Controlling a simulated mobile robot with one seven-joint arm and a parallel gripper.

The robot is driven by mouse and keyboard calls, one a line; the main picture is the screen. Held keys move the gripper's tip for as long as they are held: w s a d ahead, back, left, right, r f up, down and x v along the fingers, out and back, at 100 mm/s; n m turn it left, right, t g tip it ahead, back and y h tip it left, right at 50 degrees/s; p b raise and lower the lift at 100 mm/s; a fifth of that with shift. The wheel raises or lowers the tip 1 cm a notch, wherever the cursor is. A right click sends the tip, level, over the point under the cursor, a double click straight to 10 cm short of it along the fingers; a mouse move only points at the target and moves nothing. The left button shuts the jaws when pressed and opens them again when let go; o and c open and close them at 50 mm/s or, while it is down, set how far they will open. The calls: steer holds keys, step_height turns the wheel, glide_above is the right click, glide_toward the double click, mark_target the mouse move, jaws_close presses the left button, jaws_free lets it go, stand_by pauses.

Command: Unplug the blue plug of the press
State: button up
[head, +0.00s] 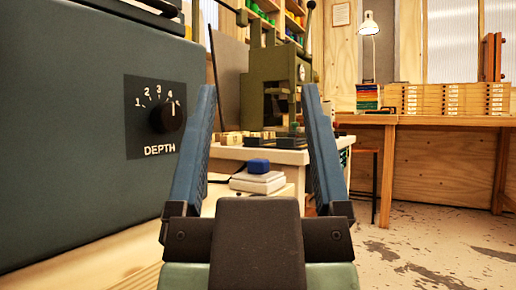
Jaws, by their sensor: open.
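A small blue block (258,165), which looks like the blue plug, sits on top of a white box (257,182). It appears between my fingers in the picture, beyond my gripper. My gripper (258,92) is open, with its two long blue fingers spread wide and nothing held between them. A large dark grey-green machine (60,150) with a DEPTH dial (168,117) fills the left side. A green machine (276,95) stands at the back on a white-topped table. I cannot tell which machine is the press, and no cord on the plug is visible.
The white-topped table (285,155) behind the plug carries several small wooden boxes. A long wooden bench (440,119) with drawers, a lamp (369,27) and a stack of coloured items (368,97) stands at the back right. The floor (430,250) at right is open.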

step_height(320, 180, up, 64)
steer(key=p, duration=6.2)
steer(key=shift+r, duration=0.15)
steer(key=shift+c, duration=0.2)
